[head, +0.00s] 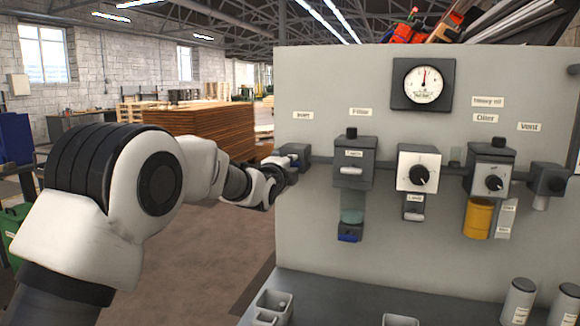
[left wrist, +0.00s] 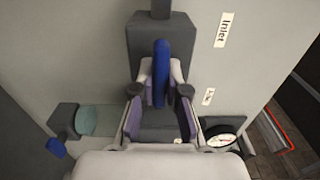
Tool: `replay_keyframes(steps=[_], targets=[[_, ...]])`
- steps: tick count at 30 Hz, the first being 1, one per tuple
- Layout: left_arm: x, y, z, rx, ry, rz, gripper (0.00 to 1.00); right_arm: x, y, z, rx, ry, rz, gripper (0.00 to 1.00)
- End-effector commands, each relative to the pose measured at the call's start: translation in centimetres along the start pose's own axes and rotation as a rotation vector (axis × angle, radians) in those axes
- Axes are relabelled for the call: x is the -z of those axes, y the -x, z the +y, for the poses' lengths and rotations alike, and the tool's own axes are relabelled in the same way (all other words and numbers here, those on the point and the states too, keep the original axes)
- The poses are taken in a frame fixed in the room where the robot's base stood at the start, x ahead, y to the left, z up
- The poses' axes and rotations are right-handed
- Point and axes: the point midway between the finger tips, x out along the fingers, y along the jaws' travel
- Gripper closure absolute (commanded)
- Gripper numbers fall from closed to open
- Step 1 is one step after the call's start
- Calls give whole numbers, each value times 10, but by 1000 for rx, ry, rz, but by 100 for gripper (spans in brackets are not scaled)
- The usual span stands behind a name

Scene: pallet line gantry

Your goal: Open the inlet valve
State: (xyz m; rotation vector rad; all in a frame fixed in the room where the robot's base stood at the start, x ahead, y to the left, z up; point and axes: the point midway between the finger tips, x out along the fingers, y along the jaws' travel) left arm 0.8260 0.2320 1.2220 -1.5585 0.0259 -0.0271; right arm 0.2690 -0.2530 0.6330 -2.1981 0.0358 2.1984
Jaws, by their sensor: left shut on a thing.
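The inlet valve (head: 297,150) is a dark grey block at the left end of the pipe on the grey panel, below the "Inlet" label (head: 303,115). In the left wrist view its body (left wrist: 161,38) carries a blue lever handle (left wrist: 161,66), which lies lengthwise between the fingers. My left gripper (head: 284,168) is at the valve, and in the left wrist view (left wrist: 161,88) its two fingers are closed on either side of the handle. In the head view the gripper hides most of the handle. My right gripper is not in view.
Right of the valve are the filter (head: 354,160), a regulator with a knob (head: 417,168), the oiler (head: 488,180) and the vent (head: 548,178). A pressure gauge (head: 424,84) is above. A grey bench ledge (head: 340,292) below holds containers.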

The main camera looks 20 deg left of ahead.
Motion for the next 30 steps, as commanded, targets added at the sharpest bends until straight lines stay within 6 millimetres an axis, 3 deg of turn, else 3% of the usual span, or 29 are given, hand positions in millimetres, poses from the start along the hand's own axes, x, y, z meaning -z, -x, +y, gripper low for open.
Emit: replay_keyframes(steps=[10,11,12,23,26,30], targets=[[0,0,2,-3,-5,1,100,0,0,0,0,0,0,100],[0,0,2,-3,-5,1,77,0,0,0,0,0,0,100],[0,0,2,-3,-5,1,62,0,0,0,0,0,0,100],[0,3,0,-1,-3,0,61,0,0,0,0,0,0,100],[0,14,0,-1,-3,0,61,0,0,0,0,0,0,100],[0,45,0,-2,-3,0,61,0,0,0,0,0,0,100]])
